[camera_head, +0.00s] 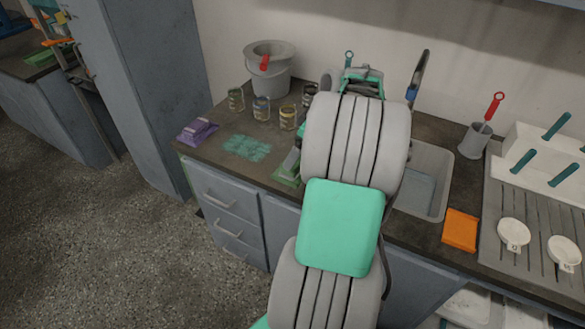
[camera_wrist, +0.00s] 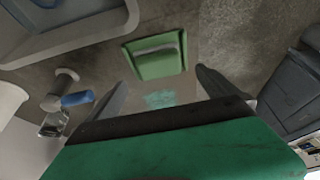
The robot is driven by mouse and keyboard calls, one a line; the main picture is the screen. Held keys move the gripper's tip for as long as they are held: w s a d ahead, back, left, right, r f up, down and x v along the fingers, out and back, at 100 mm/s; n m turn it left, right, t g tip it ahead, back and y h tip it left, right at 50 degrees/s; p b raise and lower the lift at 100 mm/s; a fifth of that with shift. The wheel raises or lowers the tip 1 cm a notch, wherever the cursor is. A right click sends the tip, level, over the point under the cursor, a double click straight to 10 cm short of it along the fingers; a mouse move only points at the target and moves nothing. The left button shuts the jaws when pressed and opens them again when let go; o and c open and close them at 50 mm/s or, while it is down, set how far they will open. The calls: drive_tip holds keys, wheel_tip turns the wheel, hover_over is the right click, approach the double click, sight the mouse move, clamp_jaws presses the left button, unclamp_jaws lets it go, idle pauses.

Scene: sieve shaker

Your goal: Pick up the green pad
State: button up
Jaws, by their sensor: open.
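The green pad (camera_head: 285,179) lies on the dark counter, left of the sink, and is partly hidden behind my arm in the head view. In the wrist view the green pad (camera_wrist: 158,67) shows whole, a flat green rectangle with a paler, scuffed raised strip along one side. My gripper (camera_wrist: 160,77) is open and empty, its two dark fingers spread to either side of the pad's place in the picture. The pad appears beyond the fingertips, not between them.
The sink (camera_head: 441,188) is right of my arm; the tap's blue handle (camera_wrist: 77,99) is near the left finger. Several tins, including one (camera_head: 261,108), and a grey bucket (camera_head: 271,80) stand behind. A purple pad (camera_head: 198,131) and orange pad (camera_head: 461,231) lie apart. A teal smear (camera_head: 247,147) marks the counter.

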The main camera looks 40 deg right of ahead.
drive_tip(key=x, duration=0.5)
drive_tip(key=shift+s+d+f, duration=0.1)
drive_tip(key=shift+c, duration=0.6)
drive_tip(key=c, duration=1.3)
